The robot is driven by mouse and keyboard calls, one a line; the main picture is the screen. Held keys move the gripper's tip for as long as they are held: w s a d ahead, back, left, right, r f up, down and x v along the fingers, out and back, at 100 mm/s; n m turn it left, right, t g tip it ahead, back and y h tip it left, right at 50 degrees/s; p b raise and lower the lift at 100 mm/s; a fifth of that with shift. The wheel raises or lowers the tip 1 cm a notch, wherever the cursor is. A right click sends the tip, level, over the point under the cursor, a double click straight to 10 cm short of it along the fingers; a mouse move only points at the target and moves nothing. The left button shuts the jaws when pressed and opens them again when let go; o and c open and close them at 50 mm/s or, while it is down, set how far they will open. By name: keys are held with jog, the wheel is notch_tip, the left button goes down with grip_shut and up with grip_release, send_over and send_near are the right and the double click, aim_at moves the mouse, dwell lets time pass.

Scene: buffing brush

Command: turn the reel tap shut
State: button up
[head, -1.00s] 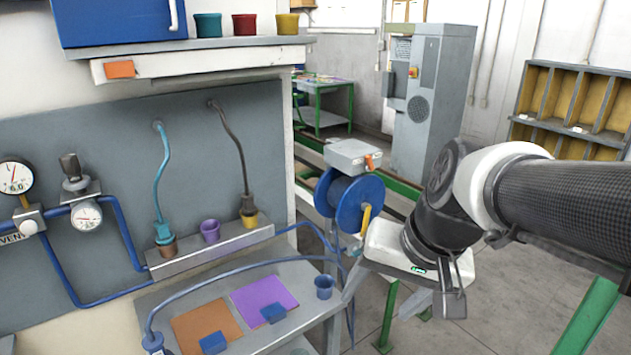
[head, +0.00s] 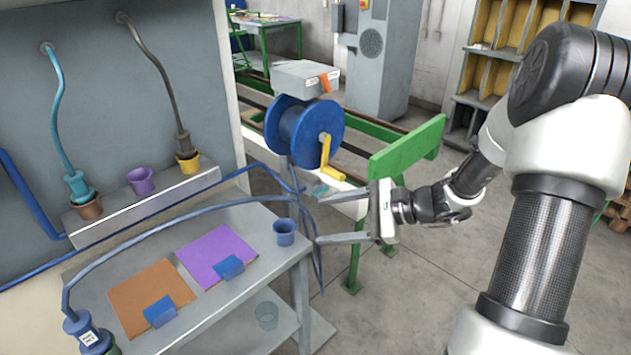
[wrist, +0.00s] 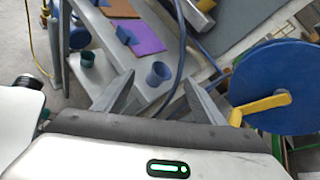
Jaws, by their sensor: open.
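The blue reel (head: 303,130) stands beyond the table's right end, with a yellow crank (head: 326,155) on its side. A grey box with an orange lever (head: 325,82) sits above the reel. I cannot tell for sure which part is the tap. My gripper (head: 320,218) is open and empty, below and in front of the crank, its fingers pointing left toward the table. In the wrist view the reel (wrist: 285,85) and crank (wrist: 262,104) are to the right of the fingers, apart from them. The orange lever cannot be made out there.
The grey table (head: 215,304) holds a blue cup (head: 285,233) near the fingertips, two coloured mats and blue blocks. A blue hose (head: 160,228) arches over it toward the reel. A green beam (head: 405,147) stands behind my gripper. Floor is clear at lower right.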

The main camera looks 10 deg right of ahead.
jog(key=w+d+f+m+t+h+b, duration=0.1)
jog(key=w+d+f+m+t, duration=0.35)
jog(key=d, duration=0.25)
jog(key=w+d+f+m+t+b, duration=0.2)
jog(key=w+d+f+m+t, duration=0.1)
jog(key=d+f+m+t, duration=0.25)
jog(key=m+g+b, duration=0.1)
send_near(324, 192)
jog(key=x, duration=0.9)
jog(key=shift+c, duration=0.3)
jog(key=c, duration=1)
